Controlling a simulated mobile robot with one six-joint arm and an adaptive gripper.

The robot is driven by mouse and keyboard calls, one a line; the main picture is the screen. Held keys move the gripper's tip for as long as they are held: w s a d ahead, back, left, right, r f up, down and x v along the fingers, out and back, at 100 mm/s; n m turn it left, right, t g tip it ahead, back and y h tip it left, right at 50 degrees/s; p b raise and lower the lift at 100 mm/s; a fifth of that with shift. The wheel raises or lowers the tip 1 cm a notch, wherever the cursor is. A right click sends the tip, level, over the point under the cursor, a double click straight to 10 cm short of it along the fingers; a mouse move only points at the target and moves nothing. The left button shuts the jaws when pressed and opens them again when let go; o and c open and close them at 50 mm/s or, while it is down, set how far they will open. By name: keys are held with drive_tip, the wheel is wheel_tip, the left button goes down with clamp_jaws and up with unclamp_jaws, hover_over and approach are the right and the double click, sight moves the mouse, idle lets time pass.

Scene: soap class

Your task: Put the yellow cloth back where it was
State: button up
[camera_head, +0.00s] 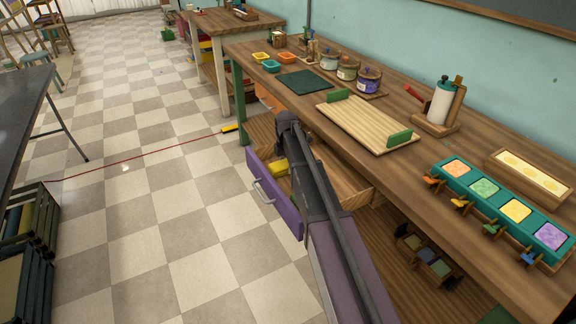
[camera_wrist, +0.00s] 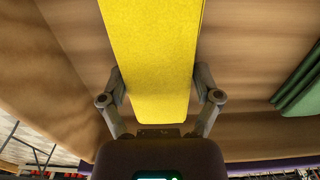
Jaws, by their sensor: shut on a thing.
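The yellow cloth (camera_wrist: 152,60) is a flat, folded strip between the two fingers of my gripper (camera_wrist: 160,92) in the wrist view. The fingers press on its left and right edges. In the head view a small part of the yellow cloth (camera_head: 278,168) shows beside my arm, at the open drawer. The drawer has a purple front (camera_head: 273,195) with a pale handle and a wooden inside (camera_head: 345,183). My arm hides the gripper and part of the drawer there. In the wrist view wooden surfaces surround the cloth, and I cannot tell whether it touches them.
A green folded thing (camera_wrist: 299,85) lies at the right in the wrist view. The workbench (camera_head: 440,165) above the drawer bears a wooden tray (camera_head: 365,127), jars and a teal rack (camera_head: 500,205). Checkered floor (camera_head: 165,215) is open to the left. A red line (camera_head: 140,155) crosses it.

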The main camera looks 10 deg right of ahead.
sight(286, 163)
drive_tip(key=o, duration=0.8)
drive_tip(key=shift+f, duration=0.1)
wheel_tip(286, 163, up, 12)
drive_tip(key=p, duration=1.2)
drive_tip(key=shift+r, duration=0.2)
idle(0.3)
